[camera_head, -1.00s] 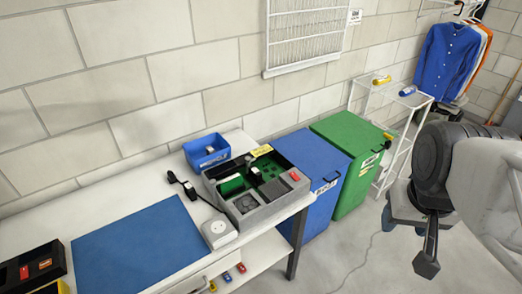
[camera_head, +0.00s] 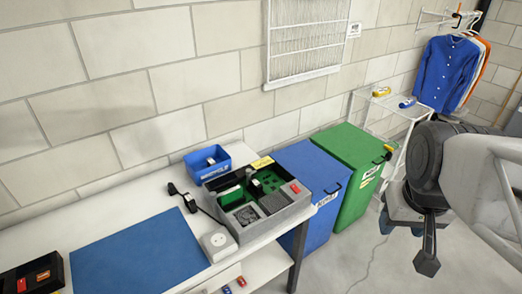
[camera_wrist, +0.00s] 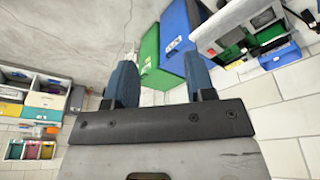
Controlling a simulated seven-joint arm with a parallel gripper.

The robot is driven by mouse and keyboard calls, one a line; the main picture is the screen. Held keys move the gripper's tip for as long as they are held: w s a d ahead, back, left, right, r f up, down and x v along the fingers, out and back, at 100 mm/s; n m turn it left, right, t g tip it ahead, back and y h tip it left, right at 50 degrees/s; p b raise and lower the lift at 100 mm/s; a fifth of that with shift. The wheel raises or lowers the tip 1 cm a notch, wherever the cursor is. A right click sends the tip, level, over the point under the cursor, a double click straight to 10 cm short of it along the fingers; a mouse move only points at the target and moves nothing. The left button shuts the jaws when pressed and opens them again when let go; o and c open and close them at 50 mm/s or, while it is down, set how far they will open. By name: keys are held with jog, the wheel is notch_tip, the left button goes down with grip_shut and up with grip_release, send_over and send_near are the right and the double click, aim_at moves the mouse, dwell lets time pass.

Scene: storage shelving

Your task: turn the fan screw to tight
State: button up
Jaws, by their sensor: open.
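A grey open box (camera_head: 293,211) with a green board (camera_head: 268,180) inside stands at the right end of the white workbench. Two dark grey square parts sit in its front part; one (camera_head: 246,215) looks like a fan. The fan screw is too small to make out. The box also shows upside down at the upper right of the wrist view (camera_wrist: 233,30). My gripper (camera_wrist: 162,80) is open and empty, its two blue fingers wide apart. It is in free air to the right of the bench, well away from the box.
A blue bin (camera_head: 317,180) and a green bin (camera_head: 348,165) stand between the bench and my arm. A small blue tray (camera_head: 207,162), a white socket block (camera_head: 217,244) with a black cable and a blue mat (camera_head: 140,250) are on the bench. A white rack (camera_head: 390,105) stands behind.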

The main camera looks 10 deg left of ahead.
jog(key=w+a+n, duration=0.2)
jog(key=w+a, duration=0.1)
jog(key=w, duration=0.4)
jog(key=w+a+n, duration=0.2)
jog(key=w+a, duration=0.1)
jog(key=w, duration=0.3)
jog(key=n+g, duration=0.3)
jog(key=n, duration=1)
send_over(249, 170)
jog(key=f, duration=2.1)
jog(key=shift+s+d+f, duration=0.1)
jog(key=shift+d+f, duration=0.05)
jog(key=shift+d, duration=0.05)
jog(key=shift+a+f+n, duration=0.3)
jog(key=shift+a, duration=0.05)
jog(key=shift+f, duration=0.1)
jog(key=shift+f, duration=3.8)
grip_shut()
